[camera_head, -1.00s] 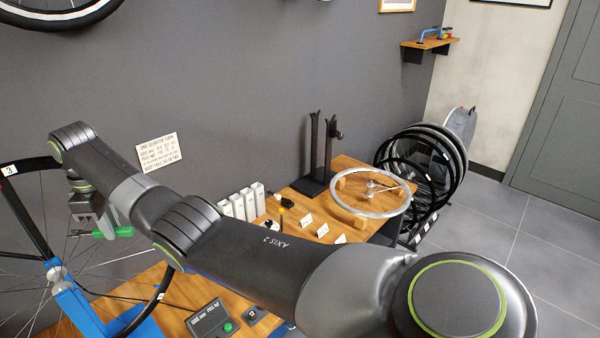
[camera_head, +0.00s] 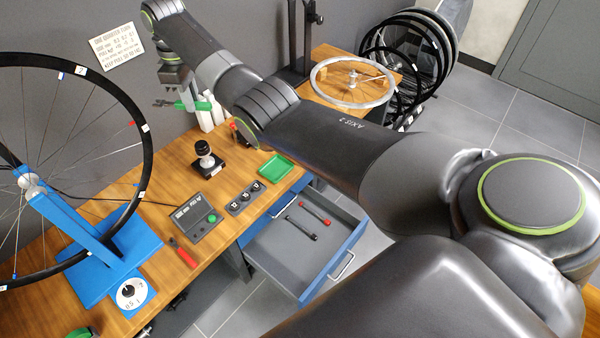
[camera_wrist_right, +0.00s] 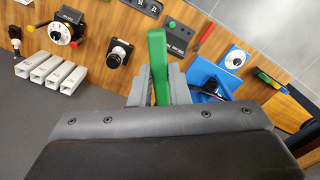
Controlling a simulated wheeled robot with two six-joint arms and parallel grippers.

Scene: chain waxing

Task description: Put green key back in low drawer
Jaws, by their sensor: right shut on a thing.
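The green key (camera_head: 187,105) is up in the air at the upper left of the head view, over the back of the workbench. My right gripper (camera_head: 178,97) is shut on it. In the right wrist view the green key (camera_wrist_right: 157,62) stands upright between the fingers of my right gripper (camera_wrist_right: 157,90). An open grey drawer (camera_head: 272,255) with blue sides sticks out below the bench top. A red tool (camera_head: 315,213) and a black tool (camera_head: 301,229) lie in it, with bare floor around them. My left gripper is not in view.
On the wooden bench stand a green tray (camera_head: 276,168), a control box (camera_head: 196,216), a black knob (camera_head: 206,157) and a wheel on a blue stand (camera_head: 95,258). A wheel rim (camera_head: 352,82) lies at the back.

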